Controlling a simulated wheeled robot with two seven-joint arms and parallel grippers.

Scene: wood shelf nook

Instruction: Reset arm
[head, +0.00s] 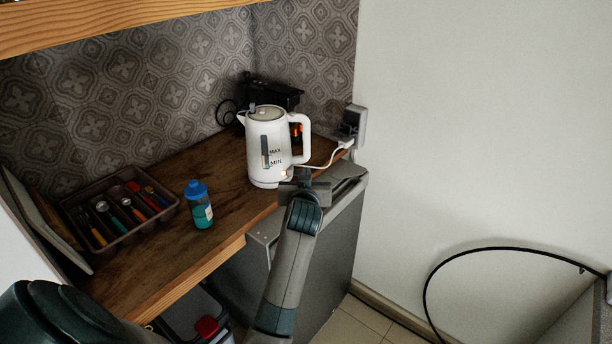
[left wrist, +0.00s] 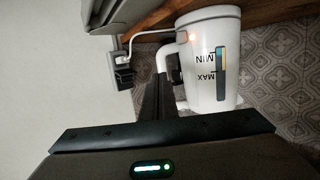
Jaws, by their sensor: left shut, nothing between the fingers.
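My left gripper (head: 304,177) is at the counter's front edge, just in front of and to the right of the white kettle's base in the head view. Its fingers (left wrist: 158,88) are shut with nothing between them. The white kettle (head: 262,150) stands upright on the counter, its handle to the right. It also fills the upper right of the left wrist view (left wrist: 203,75), upside down, with an orange light lit near its base. The fingers overlap the handle in that view; I cannot tell whether they touch it. My right gripper is not in view.
A wooden counter (head: 226,172) holds a blue-capped bottle (head: 200,206) and a cutlery tray (head: 84,241). A dark appliance (head: 273,92) stands behind the kettle. A white cord runs to a wall socket (head: 354,124). A wooden shelf (head: 110,22) hangs above.

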